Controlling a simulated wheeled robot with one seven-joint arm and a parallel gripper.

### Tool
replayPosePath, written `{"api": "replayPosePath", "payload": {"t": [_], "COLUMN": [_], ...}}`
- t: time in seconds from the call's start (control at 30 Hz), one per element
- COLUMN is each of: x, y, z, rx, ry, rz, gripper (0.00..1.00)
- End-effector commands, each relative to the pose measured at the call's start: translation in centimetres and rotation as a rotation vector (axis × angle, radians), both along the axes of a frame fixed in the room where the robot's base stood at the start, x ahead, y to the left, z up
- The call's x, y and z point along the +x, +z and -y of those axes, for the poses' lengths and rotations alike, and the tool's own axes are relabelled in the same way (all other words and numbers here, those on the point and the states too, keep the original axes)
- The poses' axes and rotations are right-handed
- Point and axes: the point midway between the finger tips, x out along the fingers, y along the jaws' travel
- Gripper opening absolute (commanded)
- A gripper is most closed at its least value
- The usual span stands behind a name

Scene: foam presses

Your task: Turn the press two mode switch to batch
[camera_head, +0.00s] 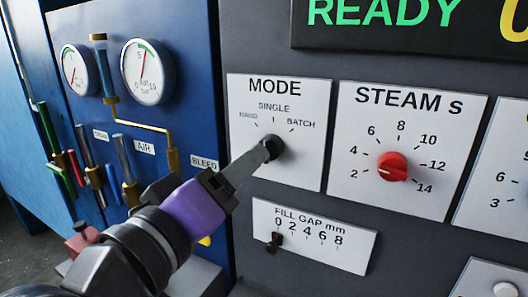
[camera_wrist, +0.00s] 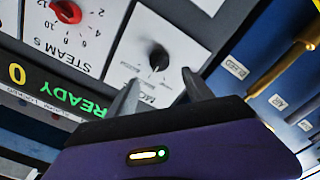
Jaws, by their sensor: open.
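The mode switch (camera_head: 274,147) is a round black knob on a white plate (camera_head: 307,171) marked MODE, with HAND, SINGLE and BATCH around it. In the head view my gripper (camera_head: 264,151) reaches up from the lower left, its grey fingers at the knob and hiding part of it. In the wrist view, which is upside down, the knob (camera_wrist: 158,53) lies beyond the open fingers (camera_wrist: 160,78), with nothing between them. A visible gap suggests they are short of the knob; contact cannot be told. The knob's setting is unclear. No press number shows.
Right of the mode plate is a steam dial with a red knob (camera_head: 392,167). Below is a fill gap slider (camera_head: 274,242). A display (camera_head: 410,25) reads READY above. Left, a blue panel carries two gauges (camera_head: 147,72), a brass pipe (camera_head: 150,127) and several valve levers.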

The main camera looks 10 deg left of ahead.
Motion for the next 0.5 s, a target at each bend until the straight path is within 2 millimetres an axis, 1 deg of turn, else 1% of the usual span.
{"api": "replayPosePath", "payload": {"t": [0.07, 0.17, 0.4, 0.5], "x": [0.3, 1.2, 4.8, 5.9], "y": [-0.3, -0.3, -0.3, -0.3], "z": [0.5, 1.0, 2.2, 2.6], "rx": [-0.002, -0.004, -0.005, -0.003], "ry": [-0.016, -0.021, -0.018, -0.018], "rz": [-0.017, -0.021, -0.02, -0.018], "gripper": [0.6, 0.6, 0.6, 0.6]}}
